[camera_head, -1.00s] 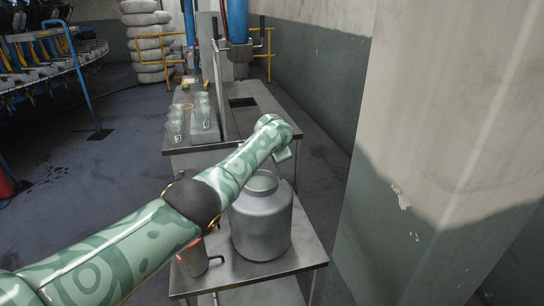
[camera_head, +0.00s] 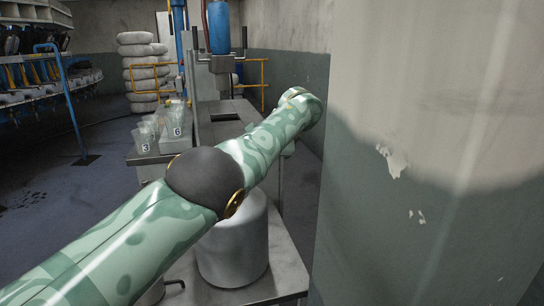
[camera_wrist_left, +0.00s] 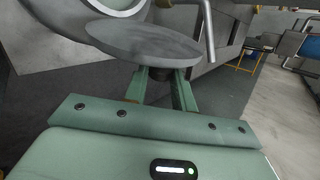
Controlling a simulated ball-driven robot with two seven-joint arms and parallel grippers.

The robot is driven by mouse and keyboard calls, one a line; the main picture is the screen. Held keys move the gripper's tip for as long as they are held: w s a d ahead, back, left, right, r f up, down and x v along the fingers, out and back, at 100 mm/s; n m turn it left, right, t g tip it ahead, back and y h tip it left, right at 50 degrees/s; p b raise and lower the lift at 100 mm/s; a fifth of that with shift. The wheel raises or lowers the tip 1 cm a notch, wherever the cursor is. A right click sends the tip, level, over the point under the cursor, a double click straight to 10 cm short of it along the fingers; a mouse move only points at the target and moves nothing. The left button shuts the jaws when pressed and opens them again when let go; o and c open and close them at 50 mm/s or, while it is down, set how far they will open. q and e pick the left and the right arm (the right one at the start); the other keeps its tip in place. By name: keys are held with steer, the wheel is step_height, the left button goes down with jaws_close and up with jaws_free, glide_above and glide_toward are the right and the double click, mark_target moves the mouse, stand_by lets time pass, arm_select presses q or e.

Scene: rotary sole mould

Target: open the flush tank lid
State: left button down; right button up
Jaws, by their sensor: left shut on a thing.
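The flush tank is a grey metal can (camera_head: 235,250) on a metal table in the head view. My left arm crosses in front of its top and hides its mouth. In the left wrist view the lid, a flat grey round disc (camera_wrist_left: 150,38), is between me and the tank. My left gripper (camera_wrist_left: 160,80) is shut on the lid at a dark knob under the disc. The tank's round rim (camera_wrist_left: 118,10) shows at the top edge of the wrist view, apart from the lid. In the head view the left gripper and lid are hidden. My right gripper is not in view.
A large concrete pillar (camera_head: 430,150) stands close at right, near my left arm's end. Numbered clear cups (camera_head: 150,130) stand on the bench behind. A metal table (camera_head: 285,270) carries the tank. A blue cylinder (camera_head: 219,30) hangs above the bench.

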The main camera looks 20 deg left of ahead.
arm_select(q)
steer(key=shift+d, duration=0.1)
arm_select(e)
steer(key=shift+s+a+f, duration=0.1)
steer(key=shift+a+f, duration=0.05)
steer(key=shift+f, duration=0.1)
arm_select(q)
steer(key=c, duration=1.1)
jaws_free()
steer(key=shift+w+f, duration=0.1)
steer(key=shift+c, duration=0.2)
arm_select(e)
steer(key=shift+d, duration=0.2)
arm_select(q)
steer(key=p+v, duration=0.7)
steer(key=p, duration=0.3)
steer(key=shift+d+r, duration=0.2)
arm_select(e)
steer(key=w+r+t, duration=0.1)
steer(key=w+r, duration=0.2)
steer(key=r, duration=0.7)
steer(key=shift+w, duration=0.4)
arm_select(q)
steer(key=shift+f, duration=0.15)
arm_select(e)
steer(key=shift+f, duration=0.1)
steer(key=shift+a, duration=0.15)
